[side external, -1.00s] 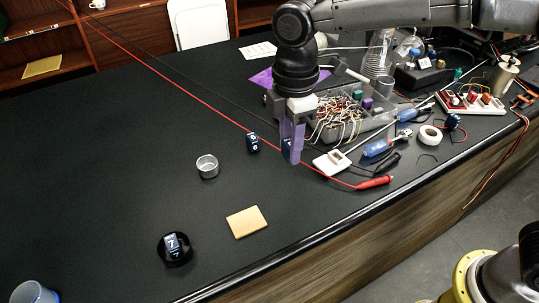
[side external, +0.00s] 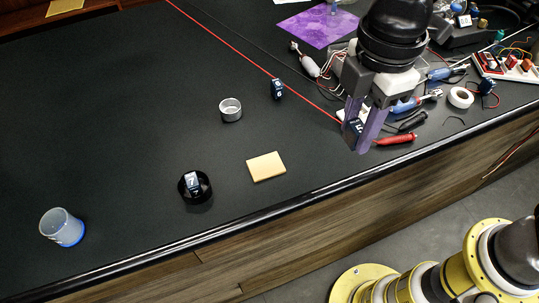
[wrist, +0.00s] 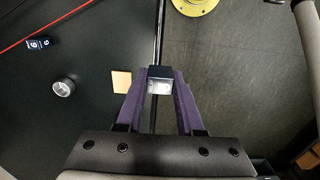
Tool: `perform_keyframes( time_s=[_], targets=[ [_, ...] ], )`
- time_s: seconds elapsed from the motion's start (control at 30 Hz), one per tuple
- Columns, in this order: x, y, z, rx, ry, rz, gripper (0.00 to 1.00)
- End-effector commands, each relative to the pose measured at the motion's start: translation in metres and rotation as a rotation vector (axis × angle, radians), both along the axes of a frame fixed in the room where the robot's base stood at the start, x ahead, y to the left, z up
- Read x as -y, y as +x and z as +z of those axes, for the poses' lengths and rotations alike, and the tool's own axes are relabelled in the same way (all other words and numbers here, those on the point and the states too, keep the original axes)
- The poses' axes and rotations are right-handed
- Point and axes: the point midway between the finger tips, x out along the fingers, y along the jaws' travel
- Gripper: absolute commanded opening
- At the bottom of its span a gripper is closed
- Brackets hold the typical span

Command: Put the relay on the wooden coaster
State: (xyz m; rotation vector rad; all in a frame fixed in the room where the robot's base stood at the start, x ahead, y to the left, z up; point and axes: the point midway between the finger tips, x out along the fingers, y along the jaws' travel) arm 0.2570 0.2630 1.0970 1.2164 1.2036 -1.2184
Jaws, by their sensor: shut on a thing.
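In the wrist view, the relay (wrist: 160,80) shows a pale grey face between the fingers. The wooden coaster (side external: 266,167) is a flat tan square lying bare on the black bench, left of my gripper. It also shows in the wrist view (wrist: 122,82), just left of the fingers.
A block marked 6 (side external: 277,89) and a metal ring-like cup (side external: 230,110) stand behind the coaster. A red probe (side external: 396,139) and tools lie right. The bench around the coaster is clear.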

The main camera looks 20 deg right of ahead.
Motion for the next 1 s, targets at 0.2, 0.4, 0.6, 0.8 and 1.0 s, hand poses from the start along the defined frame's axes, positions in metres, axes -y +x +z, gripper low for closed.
perform_keyframes(
  time_s=[0.2, 0.4, 0.6, 0.8, 1.0],
  targets=[
    [-0.03, 0.023, -0.018, -0.002, -0.002, 0.011, 0.0],
    [-0.062, 0.054, -0.037, 0.0, 0.0, 0.011, 0.0],
    [-0.084, 0.076, -0.069, -0.001, -0.001, 0.011, 0.0],
    [-0.095, 0.087, -0.087, 0.001, 0.001, 0.011, 0.0],
    [-0.101, 0.092, -0.097, 0.0, 0.0, 0.011, 0.0]
  ],
)
